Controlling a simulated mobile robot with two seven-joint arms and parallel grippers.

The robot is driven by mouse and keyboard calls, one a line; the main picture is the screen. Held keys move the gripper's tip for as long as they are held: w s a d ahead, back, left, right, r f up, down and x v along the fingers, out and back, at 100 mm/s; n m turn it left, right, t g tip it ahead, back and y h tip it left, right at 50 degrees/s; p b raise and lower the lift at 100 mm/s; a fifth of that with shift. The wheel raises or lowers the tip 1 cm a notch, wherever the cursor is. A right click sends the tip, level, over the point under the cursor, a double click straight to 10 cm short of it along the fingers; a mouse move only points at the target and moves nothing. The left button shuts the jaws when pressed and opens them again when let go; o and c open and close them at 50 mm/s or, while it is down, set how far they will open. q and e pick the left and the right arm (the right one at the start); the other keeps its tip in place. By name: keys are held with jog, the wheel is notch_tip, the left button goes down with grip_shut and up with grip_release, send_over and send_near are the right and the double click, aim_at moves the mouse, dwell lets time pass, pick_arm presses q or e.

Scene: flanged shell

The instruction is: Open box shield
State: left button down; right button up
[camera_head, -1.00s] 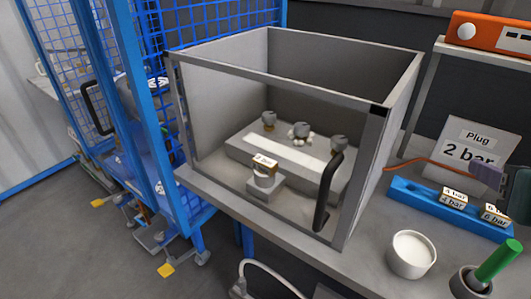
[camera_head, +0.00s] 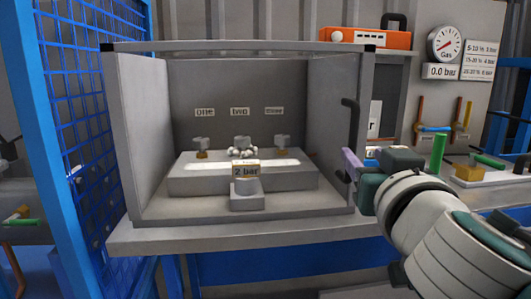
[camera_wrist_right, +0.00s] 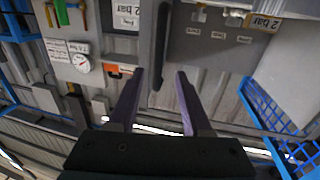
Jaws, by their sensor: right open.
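The grey box (camera_head: 135,150) stands on the bench, with a clear front shield that looks closed. A black bar handle (camera_head: 352,115) stands upright near the front's right edge. My right gripper (camera_head: 349,163) is open beside the lower part of the handle, coming in from the right. In the wrist view its two purple fingers (camera_wrist_right: 160,76) are apart, with the handle (camera_wrist_right: 161,45) lined up between and beyond them. I cannot tell whether they touch. Inside the box a "2 bar" block (camera_head: 246,172) sits before a grey step with several small fittings. My left gripper is not in view.
A blue mesh fence (camera_head: 85,130) stands close to the box's left. On the right are a gas gauge (camera_head: 445,43), an orange device (camera_head: 365,38) on a shelf, and a green-handled tool (camera_head: 437,152). The bench's front edge (camera_head: 240,235) runs below the box.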

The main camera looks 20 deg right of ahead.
aim_at(354, 142)
jog(key=x, duration=0.8)
jog(key=shift+w+d, duration=0.25)
jog(key=shift+w, duration=0.05)
jog(key=shift+c, duration=0.3)
grip_shut()
dwell(0.7)
